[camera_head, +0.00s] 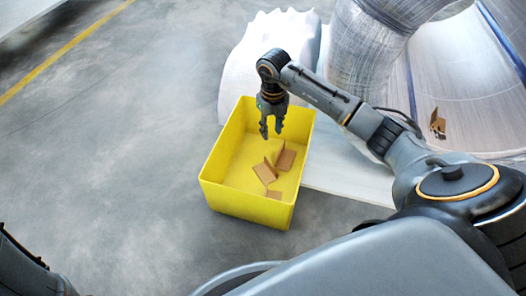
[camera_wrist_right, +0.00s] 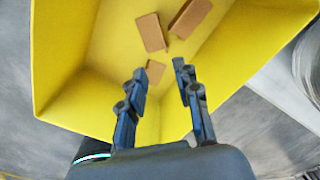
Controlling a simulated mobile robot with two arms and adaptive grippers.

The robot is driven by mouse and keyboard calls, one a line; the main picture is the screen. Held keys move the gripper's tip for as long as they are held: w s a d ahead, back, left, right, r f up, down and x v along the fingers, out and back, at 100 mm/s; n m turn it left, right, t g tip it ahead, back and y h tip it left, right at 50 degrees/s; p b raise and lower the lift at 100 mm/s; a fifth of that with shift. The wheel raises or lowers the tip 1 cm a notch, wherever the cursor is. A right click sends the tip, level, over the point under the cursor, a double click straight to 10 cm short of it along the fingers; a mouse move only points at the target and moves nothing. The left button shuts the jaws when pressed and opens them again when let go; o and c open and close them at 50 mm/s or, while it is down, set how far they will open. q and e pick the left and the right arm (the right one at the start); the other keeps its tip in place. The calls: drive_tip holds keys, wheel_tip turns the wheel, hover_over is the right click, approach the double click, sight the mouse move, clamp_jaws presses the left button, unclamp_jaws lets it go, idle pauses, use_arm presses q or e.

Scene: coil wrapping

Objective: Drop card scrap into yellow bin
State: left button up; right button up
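The yellow bin (camera_head: 224,196) stands on the floor in the middle of the head view. Several brown card scraps (camera_head: 286,158) lie in it, toward its near right part. In the right wrist view, card scraps (camera_wrist_right: 152,32) lie on the floor of the yellow bin (camera_wrist_right: 112,40). My right gripper (camera_head: 271,131) is above the bin, pointing down, with its fingers apart and nothing between them. It also shows open in the right wrist view (camera_wrist_right: 163,75). My left gripper is not in view; only part of an arm shows at the lower left edge.
A large wrapped coil (camera_head: 366,48) stands behind and right of the bin. A white crumpled sheet (camera_head: 252,52) lies behind it. A brown card piece (camera_head: 437,124) is at the far right on the wrapped surface. The grey floor at left is clear.

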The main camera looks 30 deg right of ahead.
drive_tip(key=shift+r, duration=0.1)
wheel_tip(320, 180, up, 12)
idle(0.4)
drive_tip(key=shift+a, duration=0.1)
